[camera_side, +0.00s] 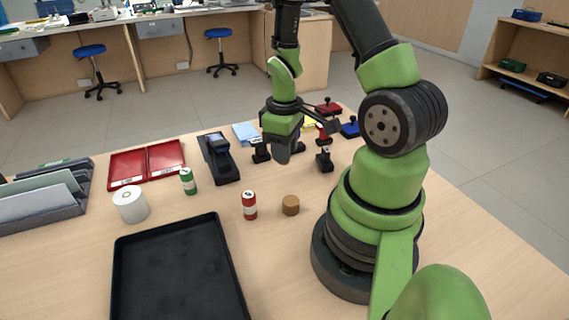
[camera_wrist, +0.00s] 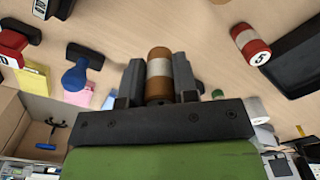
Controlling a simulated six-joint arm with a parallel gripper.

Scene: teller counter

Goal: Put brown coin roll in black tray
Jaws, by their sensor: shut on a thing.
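The brown coin roll (camera_wrist: 159,68), with a pale band around its middle, is between the two fingers of my gripper (camera_wrist: 159,82) in the wrist view. My gripper is shut on it. In the side view my gripper (camera_side: 280,152) is over the back part of the counter, and I cannot clearly make out the roll there. The black tray (camera_side: 170,231) lies flat at the front left in the side view, empty, well apart from my gripper. A dark edge of what looks like the tray (camera_wrist: 302,58) shows at the right of the wrist view.
A red roll (camera_side: 249,206) and a short brown cylinder (camera_side: 291,205) stand right of the tray. Several stamps surround my gripper.

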